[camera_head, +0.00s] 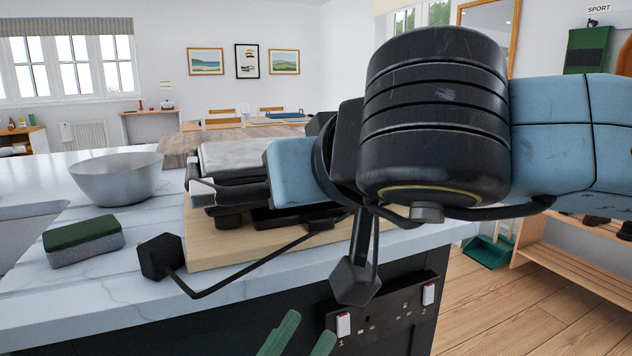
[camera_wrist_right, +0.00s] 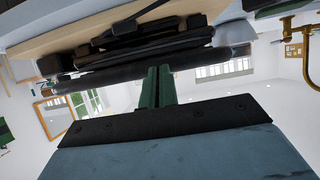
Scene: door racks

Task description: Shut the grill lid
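The grill (camera_head: 245,157) stands on a wooden board (camera_head: 205,250) on the counter, partly hidden behind my right arm. Its grey-topped lid looks low and nearly level in the head view; I cannot tell whether it is fully down. In the right wrist view, the dark grill (camera_wrist_right: 140,52) shows upside down with a long bar along its edge. My right gripper (camera_wrist_right: 155,72) has its green fingers together, tips at or beside that bar; contact is unclear. In the head view it is hidden by its arm. My left gripper (camera_head: 306,333) is open and empty below the counter edge.
A metal bowl (camera_head: 117,178) and a green-topped sponge (camera_head: 84,240) stand on the counter at left. A black plug (camera_head: 160,256) with a cable lies at the front. Sockets (camera_head: 385,310) are on the counter's side. A wooden rack (camera_head: 570,262) stands at right.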

